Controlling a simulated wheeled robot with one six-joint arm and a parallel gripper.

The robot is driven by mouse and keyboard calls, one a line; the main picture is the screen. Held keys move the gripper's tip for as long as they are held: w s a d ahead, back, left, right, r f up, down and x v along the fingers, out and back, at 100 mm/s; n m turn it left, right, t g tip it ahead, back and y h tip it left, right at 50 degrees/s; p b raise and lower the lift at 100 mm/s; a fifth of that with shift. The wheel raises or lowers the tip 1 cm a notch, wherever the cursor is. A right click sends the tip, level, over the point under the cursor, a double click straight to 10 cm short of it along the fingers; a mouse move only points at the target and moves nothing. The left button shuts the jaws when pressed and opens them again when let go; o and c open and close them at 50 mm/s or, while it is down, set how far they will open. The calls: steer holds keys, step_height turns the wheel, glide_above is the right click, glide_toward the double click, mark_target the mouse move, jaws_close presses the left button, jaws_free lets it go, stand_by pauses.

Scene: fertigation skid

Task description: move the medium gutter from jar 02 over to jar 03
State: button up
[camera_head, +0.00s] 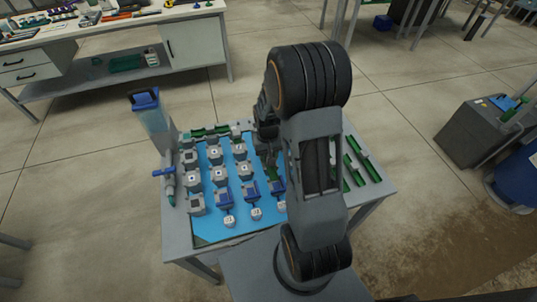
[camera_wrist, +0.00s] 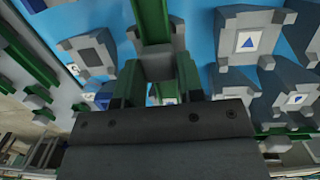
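My gripper (camera_head: 268,150) is low over the right part of the blue mat, partly hidden behind my own arm. In the wrist view a green gutter (camera_wrist: 153,20) with a grey block (camera_wrist: 160,65) at its near end lies straight ahead of my gripper. Green pieces stand on both sides of that block, close to my dark gripper body (camera_wrist: 160,135). I cannot tell whether the fingers are closed on the gutter. In the head view a green strip (camera_head: 272,173) shows just below my gripper. White jars (camera_head: 229,221) stand along the mat's front edge; their numbers are unreadable.
Grey blocks (camera_head: 215,157) stand in rows on the blue mat (camera_head: 204,232). More green gutters (camera_head: 356,173) lie at the table's right side. A tall clear container with a blue top (camera_head: 146,100) stands at the left back corner. A grey block with a blue triangle (camera_wrist: 248,40) is close on the right.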

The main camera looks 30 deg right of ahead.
steer(key=o, duration=0.4)
steer(key=shift+r+p, duration=0.4)
steer(key=shift+r, duration=0.2)
step_height(320, 180, up, 11)
steer(key=w, duration=0.1)
steer(key=s+a+r+t, duration=0.1)
steer(key=s+a+r, duration=0.1)
steer(key=s, duration=0.1)
steer(key=s+a+r+n+t, duration=0.1)
steer(key=s+a+r+t, duration=0.1)
steer(key=s+a+r, duration=0.1)
steer(key=s+a+r+n+t, duration=0.1)
steer(key=s+a+r, duration=0.1)
steer(key=s, duration=0.3)
steer(key=shift+s+a+r+t, duration=0.1)
steer(key=shift+a+r+t, duration=0.3)
steer(key=shift+a, duration=0.3)
